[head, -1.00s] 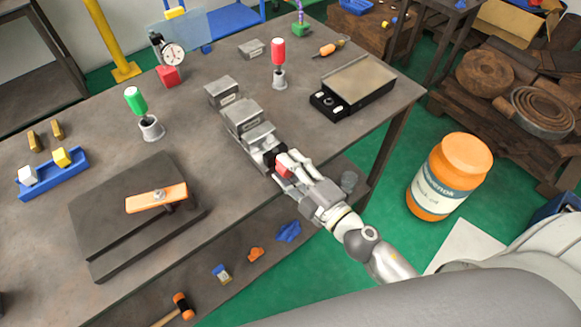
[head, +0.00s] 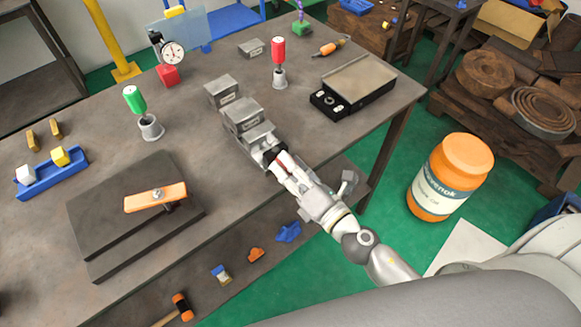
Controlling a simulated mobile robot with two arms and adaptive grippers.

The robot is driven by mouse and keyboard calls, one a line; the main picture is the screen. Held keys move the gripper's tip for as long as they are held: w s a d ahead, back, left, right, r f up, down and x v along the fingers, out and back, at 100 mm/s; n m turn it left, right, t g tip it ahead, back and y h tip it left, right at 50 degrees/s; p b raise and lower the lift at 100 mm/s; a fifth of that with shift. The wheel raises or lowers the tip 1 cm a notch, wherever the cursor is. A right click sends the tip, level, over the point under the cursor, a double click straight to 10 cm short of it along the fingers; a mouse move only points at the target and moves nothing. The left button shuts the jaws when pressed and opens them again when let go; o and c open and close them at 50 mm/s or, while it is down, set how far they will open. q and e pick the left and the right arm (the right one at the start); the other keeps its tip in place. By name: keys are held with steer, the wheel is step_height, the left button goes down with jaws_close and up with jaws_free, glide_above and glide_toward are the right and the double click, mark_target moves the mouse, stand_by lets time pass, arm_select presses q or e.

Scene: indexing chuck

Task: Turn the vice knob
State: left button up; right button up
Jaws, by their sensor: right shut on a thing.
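The grey metal vice (head: 243,118) sits on the workbench near its front edge, its blocks in a row running from back left to front right. My right gripper (head: 277,161) reaches in from the lower right and is shut on the knob. The fingers hide most of the knob. My left gripper is not in view.
The dark bench (head: 200,135) carries a green-handled tool (head: 135,100) and a red-handled tool (head: 279,55) in grey cups. A black-sided metal block (head: 352,85) lies to the right. An orange bar (head: 156,197) lies on a dark plate at front left. An orange jar (head: 449,177) stands on the floor.

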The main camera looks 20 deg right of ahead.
steer(key=n, duration=0.4)
steer(key=shift+a+f+n, duration=0.1)
steer(key=shift+f+n, duration=0.05)
steer(key=shift+n, duration=0.15)
steer(key=n, duration=0.4)
steer(key=shift+n, duration=0.3)
steer(key=n, duration=0.4)
steer(key=shift+s, duration=0.1)
steer(key=shift+n+p, duration=0.65)
steer(key=shift+n, duration=1.95)
steer(key=o, duration=1)
steer(key=shift+s, duration=0.1)
